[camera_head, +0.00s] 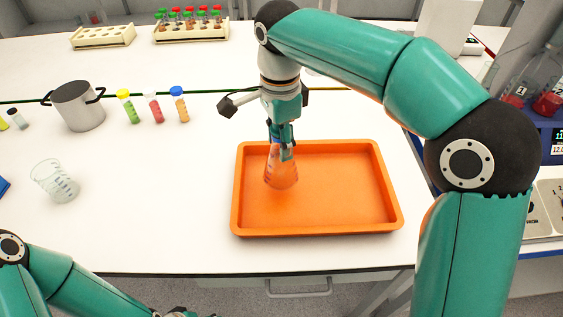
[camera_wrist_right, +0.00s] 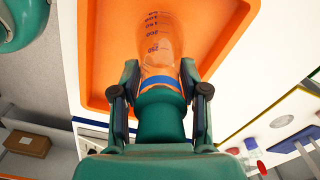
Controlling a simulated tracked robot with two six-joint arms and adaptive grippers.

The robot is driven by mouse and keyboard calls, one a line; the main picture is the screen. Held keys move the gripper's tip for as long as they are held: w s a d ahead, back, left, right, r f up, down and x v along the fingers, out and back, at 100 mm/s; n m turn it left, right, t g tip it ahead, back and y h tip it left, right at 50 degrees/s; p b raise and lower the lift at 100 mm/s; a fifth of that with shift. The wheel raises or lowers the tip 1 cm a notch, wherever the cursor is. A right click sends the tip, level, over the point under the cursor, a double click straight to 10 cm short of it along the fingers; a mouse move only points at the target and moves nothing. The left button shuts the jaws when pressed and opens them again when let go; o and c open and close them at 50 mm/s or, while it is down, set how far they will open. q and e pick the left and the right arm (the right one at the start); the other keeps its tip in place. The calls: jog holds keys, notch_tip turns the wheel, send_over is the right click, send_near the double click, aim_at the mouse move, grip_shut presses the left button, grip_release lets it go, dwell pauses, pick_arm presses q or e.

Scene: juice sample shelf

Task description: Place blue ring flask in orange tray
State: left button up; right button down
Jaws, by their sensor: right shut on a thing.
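The blue ring flask (camera_head: 280,174) is clear glass with dark graduation marks and a blue band at its neck. It is upright over the left part of the orange tray (camera_head: 345,212). I cannot tell whether its base touches the tray floor. My right gripper (camera_head: 281,142) is above it, shut on its neck. In the right wrist view, the flask (camera_wrist_right: 160,35) shows between the two fingers, with its blue ring visible and the orange tray behind. My left arm enters at the lower left of the head view, and its gripper (camera_head: 176,312) is mostly cut off by the bottom edge.
An empty beaker (camera_head: 54,182) and a grey pot (camera_head: 78,106) stand left of the tray. Small capped tubes (camera_head: 154,108) stand between pot and tray. Tube racks (camera_head: 191,31) are at the back. The white bench between beaker and tray is clear.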

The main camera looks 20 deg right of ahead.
jog(key=shift+f, duration=2.75)
jog(key=c, duration=0.6)
grip_release()
notch_tip(320, 180, up, 12)
jog(key=shift+r+p, duration=0.1)
jog(key=shift+p, duration=0.6)
